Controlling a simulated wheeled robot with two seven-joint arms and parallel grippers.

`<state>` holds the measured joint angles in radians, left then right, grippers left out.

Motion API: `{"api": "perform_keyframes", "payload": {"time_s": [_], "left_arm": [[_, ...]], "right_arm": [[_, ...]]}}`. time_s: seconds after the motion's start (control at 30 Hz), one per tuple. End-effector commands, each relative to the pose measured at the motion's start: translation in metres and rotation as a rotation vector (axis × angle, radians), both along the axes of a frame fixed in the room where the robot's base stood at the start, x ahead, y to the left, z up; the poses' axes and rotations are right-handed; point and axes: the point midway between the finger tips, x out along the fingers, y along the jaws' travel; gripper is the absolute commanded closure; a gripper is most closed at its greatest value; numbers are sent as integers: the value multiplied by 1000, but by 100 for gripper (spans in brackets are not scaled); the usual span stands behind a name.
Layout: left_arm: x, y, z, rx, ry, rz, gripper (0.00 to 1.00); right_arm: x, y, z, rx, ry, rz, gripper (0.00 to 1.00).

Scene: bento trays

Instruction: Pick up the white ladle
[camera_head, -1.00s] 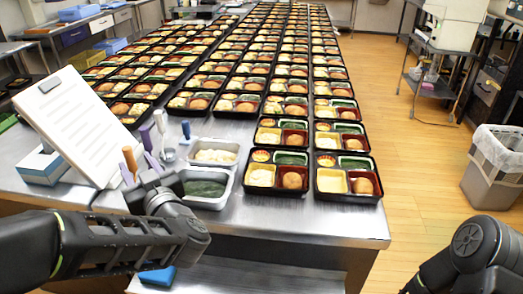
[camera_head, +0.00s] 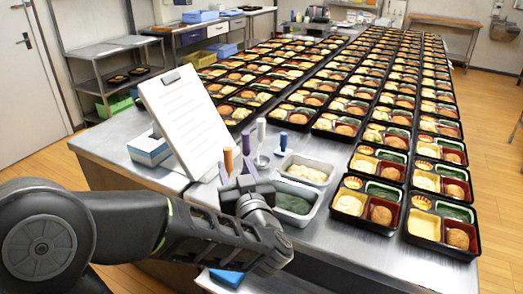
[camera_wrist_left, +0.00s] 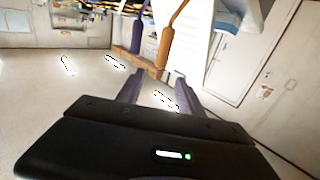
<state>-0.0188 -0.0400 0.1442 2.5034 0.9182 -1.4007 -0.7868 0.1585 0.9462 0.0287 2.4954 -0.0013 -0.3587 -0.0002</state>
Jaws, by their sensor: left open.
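The white ladle (camera_head: 261,133) stands upright, its pale handle up and its round bowl low, on the steel table among other handled tools. Its foot is partly hard to make out. My left gripper (camera_head: 237,179) is open and empty, in front of and slightly left of the ladle in the head view, apart from it. In the left wrist view the two fingers of the left gripper (camera_wrist_left: 158,90) are spread, with an orange handle (camera_wrist_left: 165,45) and a purple handle (camera_wrist_left: 137,38) beyond them. I cannot make out the white ladle there. My right gripper is not in view.
Close to the ladle are purple (camera_head: 246,142), orange (camera_head: 228,160) and blue (camera_head: 283,140) handles. A slanted white board (camera_head: 185,115) stands to the left. Two steel food pans (camera_head: 318,192) sit to the right. Rows of filled bento trays (camera_head: 445,257) cover much of the table.

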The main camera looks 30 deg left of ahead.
Motion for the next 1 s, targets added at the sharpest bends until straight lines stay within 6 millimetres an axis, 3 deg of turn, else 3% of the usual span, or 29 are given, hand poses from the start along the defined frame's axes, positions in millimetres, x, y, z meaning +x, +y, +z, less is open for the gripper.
{"api": "perform_keyframes", "payload": {"time_s": [0.17, 0.27, 0.37, 0.7, 1.0], "left_arm": [[8, -18, -6, 1, 26, -40, 55], [27, -26, -17, 0, 57, -52, 55], [60, -28, -27, -104, -18, -40, 55], [137, -15, -34, -844, -818, 14, 55], [177, 7, -19, -1498, -1584, 1, 55]], "right_arm": [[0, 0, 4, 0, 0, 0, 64], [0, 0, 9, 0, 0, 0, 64], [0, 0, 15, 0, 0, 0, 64], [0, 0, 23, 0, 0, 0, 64], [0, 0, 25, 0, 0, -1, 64]]}}
